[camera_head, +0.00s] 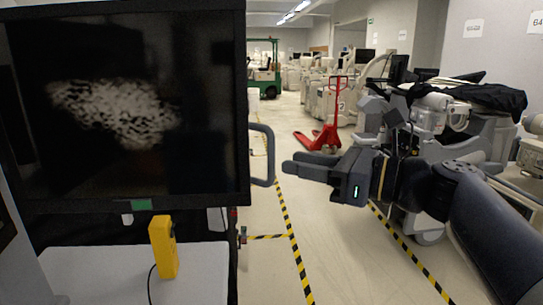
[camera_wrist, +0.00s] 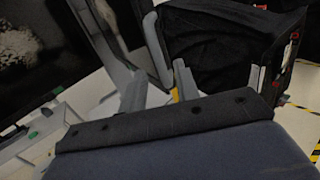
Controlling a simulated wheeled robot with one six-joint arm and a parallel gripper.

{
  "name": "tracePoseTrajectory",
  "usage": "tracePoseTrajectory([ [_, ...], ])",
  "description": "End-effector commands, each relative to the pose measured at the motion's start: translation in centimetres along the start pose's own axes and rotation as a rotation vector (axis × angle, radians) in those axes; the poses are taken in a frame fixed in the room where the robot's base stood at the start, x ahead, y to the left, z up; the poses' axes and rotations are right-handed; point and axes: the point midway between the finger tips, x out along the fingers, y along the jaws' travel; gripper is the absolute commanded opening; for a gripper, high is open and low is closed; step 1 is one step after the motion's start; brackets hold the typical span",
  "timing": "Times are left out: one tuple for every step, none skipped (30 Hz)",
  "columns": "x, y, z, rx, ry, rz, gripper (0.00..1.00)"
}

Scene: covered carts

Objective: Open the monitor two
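The monitor (camera_head: 130,190) is a large dark screen with a black frame, filling the left of the head view. It shows a grainy pale patch. A grey loop handle (camera_head: 266,150) stands out from its right edge. My gripper (camera_head: 292,168) is just right of the handle, level with its lower half, and points left at it. A small gap shows between fingertips and handle in the head view. The fingers look apart, with nothing held. In the wrist view, part of the screen (camera_wrist: 25,50) shows at the left, and the grey fingers stand above the dark gripper body.
A yellow device (camera_head: 163,246) with a cable stands on a white surface (camera_head: 95,275) below the monitor. Covered carts (camera_head: 440,110) stand at the right. A red pallet jack (camera_head: 325,135) is farther back. Floor between yellow-black tape lines (camera_head: 290,245) is clear.

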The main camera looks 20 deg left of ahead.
Motion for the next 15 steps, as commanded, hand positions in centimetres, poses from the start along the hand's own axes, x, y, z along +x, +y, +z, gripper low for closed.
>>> tracePoseTrajectory([
  [1.0, 0.2, 0.1, 0.001, 0.001, 0.006, 0.30],
  [1.5, 0.1, 0.1, 0.001, 0.001, 0.006, 0.30],
  [2.2, 0.1, 0.1, 0.002, 0.001, 0.005, 0.30],
  [2.7, 0.1, 0.1, 0.002, 0.001, 0.005, 0.30],
  [3.2, 0.1, 0.1, 0.002, 0.001, 0.005, 0.30],
  [3.7, 0.1, 0.1, 0.001, 0.001, 0.004, 0.30],
  [4.1, 0.1, 0.1, 0.001, 0.001, 0.004, 0.30],
  [4.5, 0.1, 0.1, 0.001, 0.001, 0.003, 0.30],
  [4.9, 0.0, 0.0, 0.001, 0.001, 0.003, 0.30],
  [5.2, 0.1, 0.0, 0.001, 0.001, 0.003, 0.30],
  [5.4, 0.1, 0.0, 0.001, 0.000, 0.002, 0.30],
  [5.6, 0.1, 0.0, 0.000, 0.000, 0.001, 0.30],
  [5.8, 0.1, 0.0, 0.000, 0.000, 0.001, 0.30],
  [5.9, 0.0, 0.0, 0.000, 0.000, 0.001, 0.30],
  [6.0, 0.0, 0.0, 0.000, 0.000, 0.000, 0.30],
])
